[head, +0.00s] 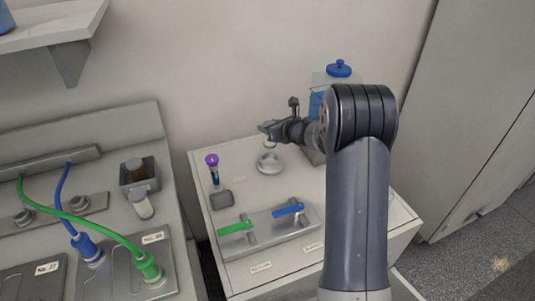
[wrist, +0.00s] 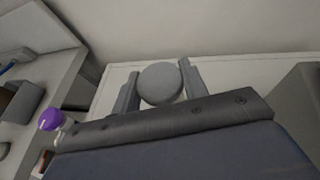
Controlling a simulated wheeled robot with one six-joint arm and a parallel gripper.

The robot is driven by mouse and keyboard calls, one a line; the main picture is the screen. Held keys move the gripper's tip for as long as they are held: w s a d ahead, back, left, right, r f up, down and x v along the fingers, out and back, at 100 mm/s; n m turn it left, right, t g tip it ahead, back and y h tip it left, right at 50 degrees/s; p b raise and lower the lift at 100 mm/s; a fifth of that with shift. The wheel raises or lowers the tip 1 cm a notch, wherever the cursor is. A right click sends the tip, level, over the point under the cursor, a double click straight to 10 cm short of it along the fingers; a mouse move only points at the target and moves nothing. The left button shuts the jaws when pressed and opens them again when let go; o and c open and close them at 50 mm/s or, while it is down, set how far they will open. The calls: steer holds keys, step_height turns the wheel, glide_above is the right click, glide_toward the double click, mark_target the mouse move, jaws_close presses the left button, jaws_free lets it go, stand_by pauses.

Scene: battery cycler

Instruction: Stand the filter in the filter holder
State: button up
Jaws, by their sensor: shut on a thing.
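My gripper (head: 268,129) is above the back part of the white cabinet top. In the wrist view its two fingers (wrist: 158,76) stand on either side of a round grey disc, which I take as the filter (wrist: 160,84), and are shut on it. In the head view a round, pale ring-like piece, which I take as the filter holder (head: 269,164), sits on the cabinet top just below my gripper. The gap between them is hard to judge.
A purple-capped tube (head: 213,172) stands left of the ring, with a dark grey block (head: 222,199) in front. A plate with a green handle (head: 236,228) and a blue handle (head: 288,210) lies nearer. A blue-lidded container (head: 339,69) stands behind my arm.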

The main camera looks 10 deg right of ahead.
mark_target(270, 147)
step_height(270, 147, down, 9)
steer(key=shift+r, duration=0.2)
stand_by(0.3)
steer(key=shift+f, duration=0.2)
steer(key=o, duration=1)
steer(key=shift+c, duration=0.2)
steer(key=shift+r, duration=0.1)
